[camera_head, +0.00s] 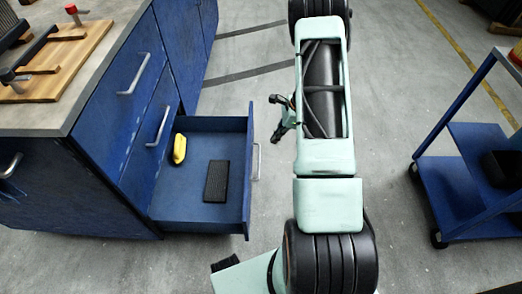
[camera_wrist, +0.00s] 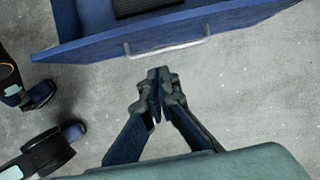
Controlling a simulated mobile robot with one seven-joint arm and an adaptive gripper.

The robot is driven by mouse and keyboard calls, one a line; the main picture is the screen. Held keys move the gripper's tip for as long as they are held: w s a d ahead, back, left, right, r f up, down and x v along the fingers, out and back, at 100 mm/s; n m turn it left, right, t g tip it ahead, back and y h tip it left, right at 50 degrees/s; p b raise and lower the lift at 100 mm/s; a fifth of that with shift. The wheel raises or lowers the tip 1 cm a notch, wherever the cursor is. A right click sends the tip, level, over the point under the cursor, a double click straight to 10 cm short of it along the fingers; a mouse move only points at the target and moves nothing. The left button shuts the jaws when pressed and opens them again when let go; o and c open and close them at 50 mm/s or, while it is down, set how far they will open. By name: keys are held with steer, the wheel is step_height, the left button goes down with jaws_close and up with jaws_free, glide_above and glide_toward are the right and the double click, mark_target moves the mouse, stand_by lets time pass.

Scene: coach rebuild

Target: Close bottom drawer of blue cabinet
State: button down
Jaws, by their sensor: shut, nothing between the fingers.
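The blue cabinet (camera_head: 60,185) stands at the left in the head view. Its bottom drawer (camera_head: 180,211) is pulled well out, with its front panel (camera_head: 248,195) facing right and a pale bar handle (camera_head: 256,162) on it. In the wrist view the drawer front (camera_wrist: 90,48) and handle (camera_wrist: 170,49) run across the top. My gripper (camera_wrist: 158,74) is shut and empty, outside the drawer, with its fingertips just below the handle in that view. Whether they touch it I cannot tell. In the head view my gripper (camera_head: 283,118) shows only partly beside my arm.
A yellow item (camera_head: 179,148) and a black ribbed block (camera_head: 217,181) lie in the drawer. The drawers above (camera_head: 140,85) are shut. A wooden board (camera_head: 70,50) lies on the cabinet top. A blue cart (camera_head: 460,165) stands at the right.

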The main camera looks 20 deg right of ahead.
steer(key=b+x, duration=0.1)
steer(key=x, duration=0.3)
steer(key=a+b+x, duration=0.1)
steer(key=x, duration=0.3)
steer(key=a+b+x, duration=0.1)
steer(key=x, duration=0.2)
steer(key=shift+w+a, duration=0.1)
steer(key=shift+a, duration=0.2)
steer(key=shift+w+a+r, duration=0.1)
steer(key=shift+w+a, duration=0.15)
steer(key=shift+a, duration=0.25)
steer(key=w+a+b, duration=0.1)
steer(key=w+a, duration=0.3)
steer(key=a, duration=0.5)
steer(key=w+a+b, duration=0.1)
steer(key=w+a, duration=0.3)
steer(key=a, duration=0.6)
steer(key=w+a, duration=0.4)
steer(key=a, duration=0.6)
steer(key=shift+a+b, duration=0.15)
steer(key=shift+b, duration=0.25)
steer(key=shift+w, duration=0.1)
